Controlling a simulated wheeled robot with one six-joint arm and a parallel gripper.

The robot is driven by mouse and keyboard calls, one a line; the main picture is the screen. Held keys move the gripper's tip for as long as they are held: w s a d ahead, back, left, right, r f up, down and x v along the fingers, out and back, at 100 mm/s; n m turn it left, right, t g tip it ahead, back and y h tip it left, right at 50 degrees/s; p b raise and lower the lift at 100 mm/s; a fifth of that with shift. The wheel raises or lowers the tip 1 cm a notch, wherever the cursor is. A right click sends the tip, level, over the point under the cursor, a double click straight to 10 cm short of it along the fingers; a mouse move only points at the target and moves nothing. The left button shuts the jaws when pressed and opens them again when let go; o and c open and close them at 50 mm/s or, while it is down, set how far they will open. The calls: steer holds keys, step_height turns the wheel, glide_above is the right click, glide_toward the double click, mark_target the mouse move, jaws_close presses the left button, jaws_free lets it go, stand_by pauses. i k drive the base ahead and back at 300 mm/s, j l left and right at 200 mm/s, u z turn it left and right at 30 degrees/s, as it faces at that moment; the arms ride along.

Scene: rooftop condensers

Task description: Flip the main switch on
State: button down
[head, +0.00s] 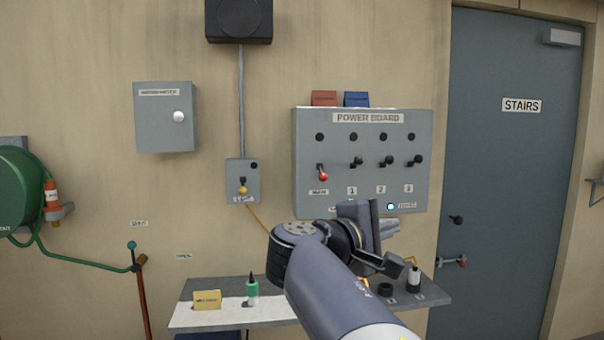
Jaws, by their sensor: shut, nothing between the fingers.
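The grey power board (365,192) hangs on the wall right of centre. Its main switch (322,175) is a red-knobbed lever at the left of the switch row, with the knob hanging low, above the "MAIN" label. The round lamp above it looks dark. My gripper (390,227) is just below the board's lower edge, right of and below the main switch, apart from it. It looks shut and empty; my wrist partly hides it and part of the board's lower edge.
Black-knobbed switches 1, 2 and 3 (386,160) sit right of the main switch. A small pale button or light (390,207) is near the gripper. A smaller switch box (243,170) stands left.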

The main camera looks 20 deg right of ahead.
mark_target(322, 176)
steer(key=i+j+z, duration=0.25)
steer(key=i+j, duration=0.3)
steer(key=i, duration=0.3)
steer(key=i+j+z, duration=0.2)
steer(key=i+j, duration=0.5)
steer(key=i, duration=0.1)
